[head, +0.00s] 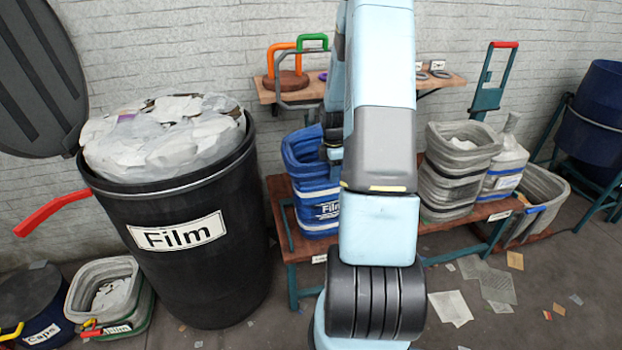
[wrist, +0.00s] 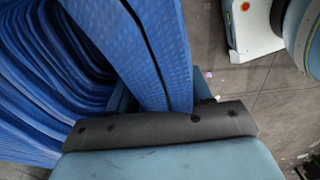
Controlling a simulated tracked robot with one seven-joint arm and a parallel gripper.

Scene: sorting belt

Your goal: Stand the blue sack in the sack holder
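The blue sack (head: 313,183), labelled Film, stands open-mouthed on a low wooden bench. My gripper (head: 332,150) is at its right rim, partly hidden behind my arm. In the wrist view the sack's folded blue wall (wrist: 60,85) fills the left, and a blue panel with a dark line comes down to my palm between the finger parts (wrist: 160,100). The fingertips are hidden, so I cannot tell whether they are closed on the wall. A teal frame with a red handle (head: 490,85) stands behind the bench at right; I cannot tell whether it is the sack holder.
A large black Film bin (head: 190,255), full of pale film, stands left of the bench (head: 305,244). Grey sacks (head: 455,165) and a pale jug (head: 503,165) stand right of my arm. A wall shelf (head: 290,92) is above. Scraps (head: 450,307) litter the floor.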

